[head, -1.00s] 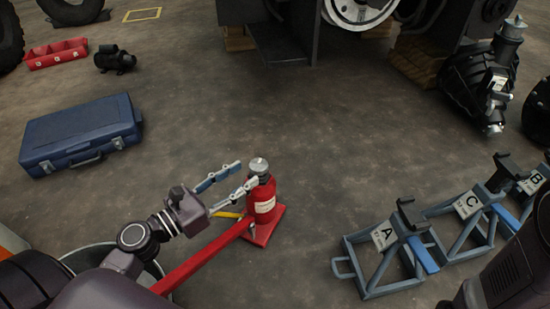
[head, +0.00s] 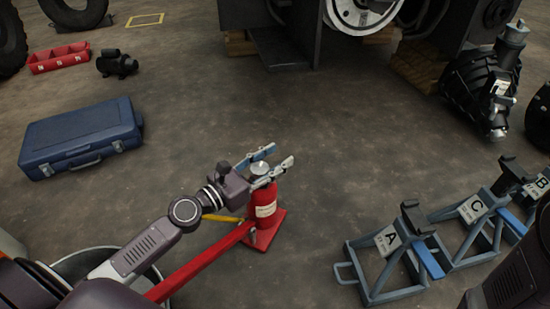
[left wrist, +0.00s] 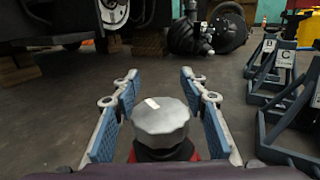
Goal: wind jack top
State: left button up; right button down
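The red bottle jack (head: 263,206) stands upright on its red base plate, with a red handle reaching toward the lower left. Its silver top (head: 259,168) is a faceted knob with a pale mark, which shows large in the left wrist view (left wrist: 160,124). My left gripper (head: 275,157) is open at the height of the top. In the left wrist view its two blue-padded fingers (left wrist: 160,105) stand on either side of the knob, with a visible gap on each side. My right gripper is not in view.
Jack stands marked A (head: 388,239), C (head: 472,210) and B (head: 540,185) stand at right. A blue case (head: 80,135) lies at left, with a red tray (head: 58,57) and a black motor (head: 117,64) behind. The forklift body (head: 270,35) is at the back. Middle floor is clear.

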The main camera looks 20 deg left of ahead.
pick_arm(q)
grip_shut()
jog(key=shift+h+p, duration=0.3)
jog(key=shift+p, duration=0.05)
dwell(0.8)
jog(key=s+d+m+g+h, duration=0.1)
jog(key=s+m+g+h, duration=0.1)
jog(key=m+g+h, duration=0.2)
jog(key=s+d+m+g+h, duration=0.1)
jog(key=s+m+g+h, duration=0.2)
jog(key=m+g, duration=0.8)
jog(key=g+h, duration=0.2)
jog(key=g, duration=0.2)
jog(key=shift+s+d+r+g, duration=0.15)
jog(key=shift+s+d+g, duration=0.05)
jog(key=shift+d+g, duration=0.2)
